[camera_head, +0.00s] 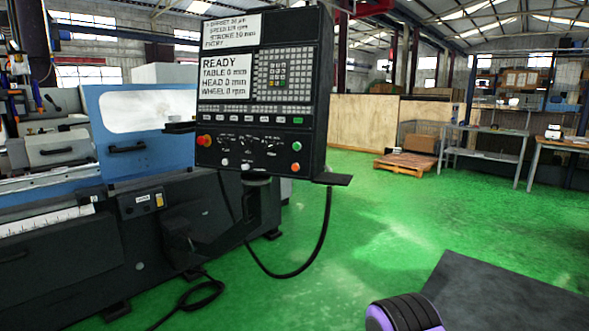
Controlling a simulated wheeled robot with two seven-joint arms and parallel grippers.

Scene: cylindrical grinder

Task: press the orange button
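The control panel (262,90) is a dark upright box on an arm in front of the grinder. A smaller orange-red button (295,167) sits at the lower right, below a green button (296,146). White buttons and dark dials lie between them. Neither of my grippers is in view.
The grinder (70,265) fills the left side, with a blue windowed door (140,150). A shelf (333,179) juts from the panel's lower right. A black cable (322,240) hangs to the floor. Green floor (400,215) is open to the right; workbenches (490,130) stand farther back.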

